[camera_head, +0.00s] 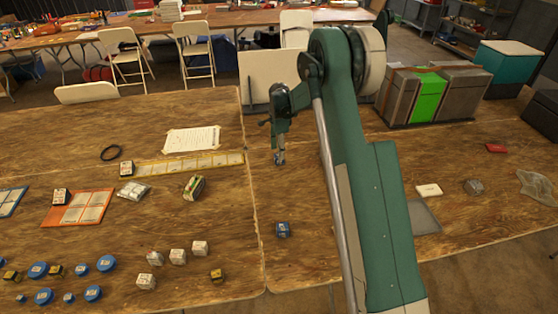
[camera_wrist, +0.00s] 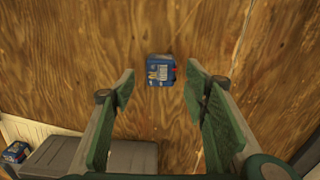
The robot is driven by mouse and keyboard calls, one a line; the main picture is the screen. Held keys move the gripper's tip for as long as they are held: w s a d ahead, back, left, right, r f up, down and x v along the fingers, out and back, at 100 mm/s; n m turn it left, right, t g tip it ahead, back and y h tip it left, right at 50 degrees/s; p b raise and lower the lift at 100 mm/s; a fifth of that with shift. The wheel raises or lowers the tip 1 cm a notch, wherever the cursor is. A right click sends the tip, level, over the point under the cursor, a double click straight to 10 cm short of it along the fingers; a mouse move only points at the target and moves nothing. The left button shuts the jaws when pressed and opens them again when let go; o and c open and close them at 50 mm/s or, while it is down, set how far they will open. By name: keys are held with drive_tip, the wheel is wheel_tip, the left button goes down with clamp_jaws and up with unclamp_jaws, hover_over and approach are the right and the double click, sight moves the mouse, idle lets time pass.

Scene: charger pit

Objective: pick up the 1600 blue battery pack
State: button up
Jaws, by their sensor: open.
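A small blue battery pack (camera_head: 283,229) lies on the wooden table near its front edge, just right of the seam between two tabletops. In the wrist view a blue pack with a printed label (camera_wrist: 161,70), which looks like the same one, lies on bare wood between and slightly beyond my fingertips. My gripper (camera_head: 279,158) hangs above the table, farther back than the pack in the head view. Its two green fingers (camera_wrist: 160,80) are spread wide with nothing between them. The number on the pack is too small to read.
White boxes (camera_head: 200,248) and blue round tins (camera_head: 107,263) lie left of the seam. The wood around the pack is clear.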

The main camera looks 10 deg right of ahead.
drive_tip(key=shift+f+b, duration=0.55)
drive_tip(key=shift+f, duration=2.05)
drive_tip(key=c, duration=1.1)
drive_tip(key=shift+r+p, duration=0.8)
drive_tip(key=shift+r, duration=4.2)
